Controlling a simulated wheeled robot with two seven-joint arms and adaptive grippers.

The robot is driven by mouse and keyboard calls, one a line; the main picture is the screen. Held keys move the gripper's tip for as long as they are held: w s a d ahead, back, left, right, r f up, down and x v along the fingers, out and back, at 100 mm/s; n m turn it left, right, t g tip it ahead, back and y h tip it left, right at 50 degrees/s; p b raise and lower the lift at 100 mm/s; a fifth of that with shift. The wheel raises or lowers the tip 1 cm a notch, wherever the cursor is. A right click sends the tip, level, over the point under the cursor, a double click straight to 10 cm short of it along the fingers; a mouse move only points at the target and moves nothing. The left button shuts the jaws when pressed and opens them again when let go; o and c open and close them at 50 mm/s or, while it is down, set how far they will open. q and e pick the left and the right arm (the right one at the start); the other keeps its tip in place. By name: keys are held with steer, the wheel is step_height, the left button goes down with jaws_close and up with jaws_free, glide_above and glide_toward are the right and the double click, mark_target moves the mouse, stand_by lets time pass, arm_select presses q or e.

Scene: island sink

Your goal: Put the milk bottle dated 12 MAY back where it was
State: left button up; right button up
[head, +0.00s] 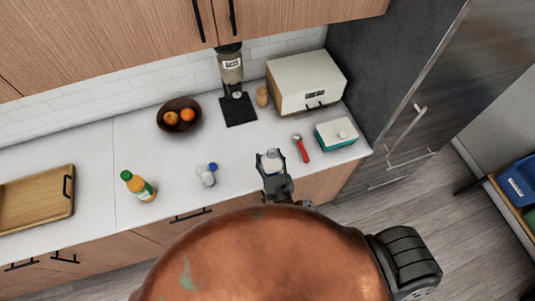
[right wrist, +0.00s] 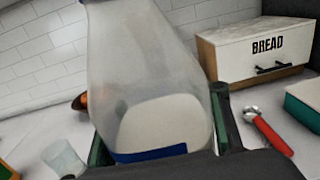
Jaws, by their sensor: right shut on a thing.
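My right gripper (head: 271,165) is shut on a translucent milk bottle (head: 270,160), above or at the counter's front part. The right wrist view shows this bottle large between the fingers, with white contents low inside and a blue band (right wrist: 150,153) near the bottom. No date can be read on it. A second small pale bottle (head: 207,178) with a blue cap is on the counter to the left; no date is readable there either. My left gripper is out of view.
On the white counter are an orange bottle with a green cap (head: 138,186), a fruit bowl (head: 164,128), a coffee machine (head: 232,72), a bread box (head: 305,82), a red-handled tool (head: 301,148) and a teal box (head: 336,136). A wooden tray (head: 38,200) lies at left.

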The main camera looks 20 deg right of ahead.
arm_select(q)
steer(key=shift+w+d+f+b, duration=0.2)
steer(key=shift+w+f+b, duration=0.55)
steer(key=shift+b, duration=0.4)
arm_select(e)
steer(key=w+d+f, duration=0.2)
steer(key=w+f, duration=1)
steer(key=w, duration=0.2)
steer(key=shift+d, duration=0.25)
steer(key=shift+f, duration=0.1)
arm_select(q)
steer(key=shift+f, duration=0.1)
